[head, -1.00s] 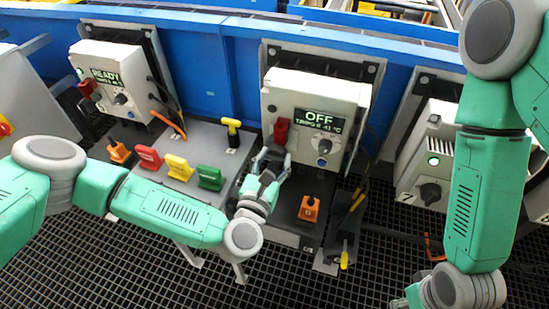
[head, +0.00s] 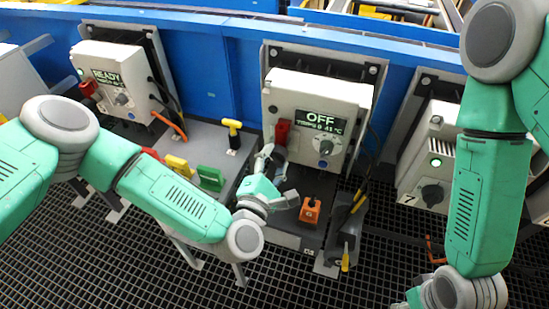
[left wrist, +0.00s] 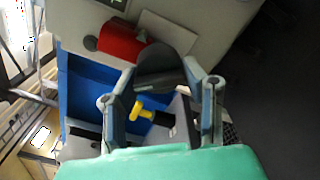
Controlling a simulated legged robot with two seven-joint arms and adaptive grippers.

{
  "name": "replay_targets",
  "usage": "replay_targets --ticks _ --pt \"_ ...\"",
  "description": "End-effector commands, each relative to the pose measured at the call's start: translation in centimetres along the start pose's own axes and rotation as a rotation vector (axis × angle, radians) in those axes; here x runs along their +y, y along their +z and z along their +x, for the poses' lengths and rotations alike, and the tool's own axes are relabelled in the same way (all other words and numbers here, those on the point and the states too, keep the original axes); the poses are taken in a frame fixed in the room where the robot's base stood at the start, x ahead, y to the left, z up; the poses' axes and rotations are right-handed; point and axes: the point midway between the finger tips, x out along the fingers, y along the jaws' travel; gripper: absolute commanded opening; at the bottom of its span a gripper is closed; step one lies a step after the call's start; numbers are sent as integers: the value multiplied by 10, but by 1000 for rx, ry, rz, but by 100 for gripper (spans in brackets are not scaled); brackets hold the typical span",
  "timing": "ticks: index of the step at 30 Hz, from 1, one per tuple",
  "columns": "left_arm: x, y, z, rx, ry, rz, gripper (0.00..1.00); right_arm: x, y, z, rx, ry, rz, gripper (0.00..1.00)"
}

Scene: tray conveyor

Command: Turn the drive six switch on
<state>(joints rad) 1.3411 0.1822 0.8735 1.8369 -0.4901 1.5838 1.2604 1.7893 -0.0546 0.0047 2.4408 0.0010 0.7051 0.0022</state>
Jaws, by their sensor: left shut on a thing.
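The middle drive box (head: 350,108) has a display (head: 318,121) reading OFF. It stands left of the box marked 7. A red handle (head: 282,131) is on its left part, and a grey dial (head: 325,146) is on its front. My left gripper (head: 274,158) is just below the red handle. In the left wrist view, its two fingers (left wrist: 162,85) are on either side of a dark grey piece (left wrist: 160,62). The red handle (left wrist: 121,40) lies beyond and apart from the fingers. I cannot tell whether the dark piece joins the handle.
A READY box (head: 118,75) stands left and box 7 (head: 425,165) right. A yellow T-handle (head: 232,128), a yellow block (head: 177,165), a green block (head: 210,177) and an orange block (head: 310,209) are near my left arm. Dark grating (head: 300,285) lies below.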

Motion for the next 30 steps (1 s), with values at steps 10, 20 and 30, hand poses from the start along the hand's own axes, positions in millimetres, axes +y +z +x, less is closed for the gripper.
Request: replay_targets --ticks 10,20,30 --pt "1 1 0 -2 -2 323 9 0 0 -6 0 0 0 40" --pt "0 1 0 -2 -5 551 9 0 -1 -12 0 0 0 40" --pt "-1 0 -1 -1 -7 655 9 0 -1 -14 0 0 0 40"
